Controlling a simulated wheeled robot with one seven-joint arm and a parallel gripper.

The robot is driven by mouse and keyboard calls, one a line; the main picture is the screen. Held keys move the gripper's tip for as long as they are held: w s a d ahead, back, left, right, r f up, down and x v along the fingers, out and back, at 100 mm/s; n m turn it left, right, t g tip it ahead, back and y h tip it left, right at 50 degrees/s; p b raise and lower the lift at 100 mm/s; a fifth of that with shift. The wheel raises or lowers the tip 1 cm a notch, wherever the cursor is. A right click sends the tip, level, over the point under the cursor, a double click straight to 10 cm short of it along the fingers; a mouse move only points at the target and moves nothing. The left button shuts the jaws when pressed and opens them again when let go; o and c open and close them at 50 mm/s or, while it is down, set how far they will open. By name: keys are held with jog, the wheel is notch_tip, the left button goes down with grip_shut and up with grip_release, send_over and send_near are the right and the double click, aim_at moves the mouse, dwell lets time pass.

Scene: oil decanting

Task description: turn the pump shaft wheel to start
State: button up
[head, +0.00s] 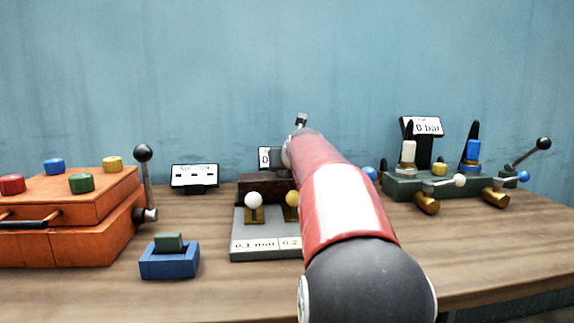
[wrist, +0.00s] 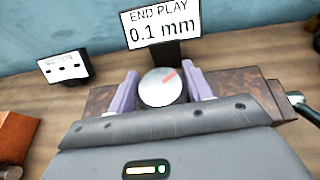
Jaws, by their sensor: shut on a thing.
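The pump shaft wheel (wrist: 156,92) is a round silver disc with a red mark towards its upper right in the wrist view. My gripper (wrist: 161,76) has its two purple fingers on either side of the wheel, shut on it. The wheel sits at a rusty brown pump block (wrist: 235,82), which also shows in the head view (head: 258,188). Behind it a display (wrist: 162,28) reads END PLAY 0.1 mm. In the head view my arm hides the wheel, the fingers and most of the display.
A grey plate (head: 240,222) with white and yellow knobs lies before the block. A small blue box (head: 169,262) and an orange case (head: 70,215) with a lever stand left. A green valve manifold (head: 400,187) stands right, with a gauge reading 0 bar (head: 427,126). Bare table lies front right.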

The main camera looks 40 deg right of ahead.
jog(key=shift+y, duration=0.3)
jog(key=shift+n+t+y, duration=0.5)
jog(key=shift+n+y, duration=0.7)
jog(key=shift+n, duration=0.1)
jog(key=n+y, duration=0.2)
jog(key=y, duration=0.1)
jog(key=shift+a+n+g+y+p, duration=0.15)
jog(key=shift+n+g+y+p, duration=0.3)
jog(key=shift+n+y, duration=2.4)
jog(key=o, duration=1)
jog(key=shift+s, duration=0.1)
